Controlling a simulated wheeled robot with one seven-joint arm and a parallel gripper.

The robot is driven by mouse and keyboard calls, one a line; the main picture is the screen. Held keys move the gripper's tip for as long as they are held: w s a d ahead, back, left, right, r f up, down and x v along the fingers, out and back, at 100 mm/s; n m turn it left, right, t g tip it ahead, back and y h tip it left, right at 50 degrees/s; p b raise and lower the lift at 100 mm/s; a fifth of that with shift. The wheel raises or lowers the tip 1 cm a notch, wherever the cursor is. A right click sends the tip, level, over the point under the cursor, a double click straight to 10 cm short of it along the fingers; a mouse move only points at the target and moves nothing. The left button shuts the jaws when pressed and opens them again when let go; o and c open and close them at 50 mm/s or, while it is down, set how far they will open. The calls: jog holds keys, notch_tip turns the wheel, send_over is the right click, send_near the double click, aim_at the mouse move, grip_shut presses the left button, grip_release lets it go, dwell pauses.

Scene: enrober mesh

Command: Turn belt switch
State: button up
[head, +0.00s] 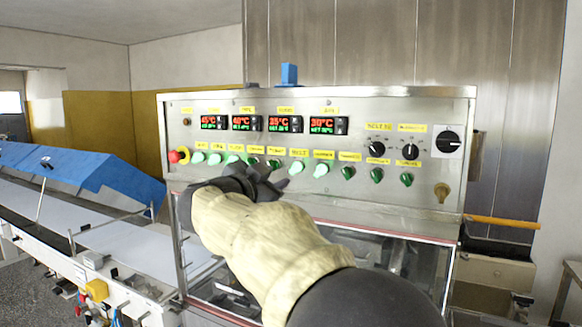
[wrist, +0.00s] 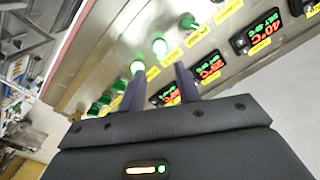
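The metal control panel (head: 390,110) carries a row of green switch knobs under yellow labels. A pale lit knob (head: 296,168), under a label that seems to read BELT, sits just right of my gripper (head: 274,176). The label is too small to be sure. My gripper is in front of the row, its dark fingers spread and empty. It hides part of the row's left-middle. In the wrist view my gripper (wrist: 160,76) has its two fingers apart, with a lit knob (wrist: 137,67) at the left fingertip. I cannot tell if they touch.
A red emergency button (head: 174,156) on yellow is at the panel's left. Several digital displays (head: 285,124) are above the knobs, and black rotary dials (head: 410,151) are at right. A clear guard (head: 350,245) lies below. A conveyor with a blue cover (head: 90,172) extends left.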

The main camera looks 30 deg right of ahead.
aim_at(293, 169)
jog(key=p+x, duration=0.1)
jog(key=x, duration=0.8)
jog(key=shift+p, duration=0.4)
grip_shut()
